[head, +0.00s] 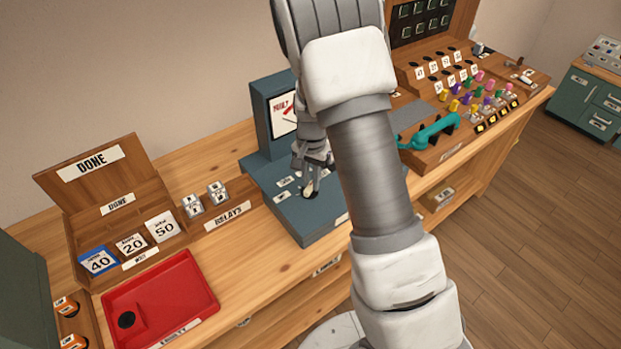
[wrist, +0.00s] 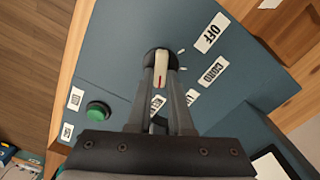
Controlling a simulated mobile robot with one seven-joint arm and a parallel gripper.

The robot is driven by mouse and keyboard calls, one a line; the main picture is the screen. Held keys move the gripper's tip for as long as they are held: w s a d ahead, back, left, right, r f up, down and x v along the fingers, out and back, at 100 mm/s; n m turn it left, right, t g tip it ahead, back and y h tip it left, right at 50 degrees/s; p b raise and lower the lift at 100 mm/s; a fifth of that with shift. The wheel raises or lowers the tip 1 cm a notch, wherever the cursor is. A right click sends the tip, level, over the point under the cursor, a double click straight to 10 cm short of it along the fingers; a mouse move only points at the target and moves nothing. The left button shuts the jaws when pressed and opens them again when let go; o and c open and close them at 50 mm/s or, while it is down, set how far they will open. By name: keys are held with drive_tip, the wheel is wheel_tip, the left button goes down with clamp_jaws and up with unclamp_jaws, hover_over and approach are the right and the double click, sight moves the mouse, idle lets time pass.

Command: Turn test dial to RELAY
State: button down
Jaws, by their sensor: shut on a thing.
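The test dial is a white bar-shaped knob with a red line (wrist: 160,68) on a black round base, on the sloped blue-grey face of the test box (head: 275,195). My gripper (wrist: 160,75) is shut on the knob, one finger on each side; in the head view my gripper (head: 311,185) is over the same dial. The knob's red-marked end points down in the wrist view, toward a partly hidden label (wrist: 158,101) between my fingers. Other labels are OFF (wrist: 211,32), CORD (wrist: 212,72) and a partly covered one (wrist: 191,97).
A green button (wrist: 97,110) sits beside the dial. The box carries an upright gauge (head: 284,115). Left of it are relays (head: 193,206), a wooden DONE rack (head: 60,185) and a red tray (head: 200,285). Right is a switchboard with a teal handset (head: 430,132).

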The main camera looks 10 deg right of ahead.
drive_tip(key=shift+m, duration=0.6)
drive_tip(key=c, duration=0.8)
unclamp_jaws()
drive_tip(key=shift+r, duration=0.1)
wheel_tip(320, 180, up, 17)
drive_tip(key=shift+r+p, duration=0.15)
drive_tip(key=shift+p, duration=0.55)
drive_tip(key=shift+s, duration=0.1)
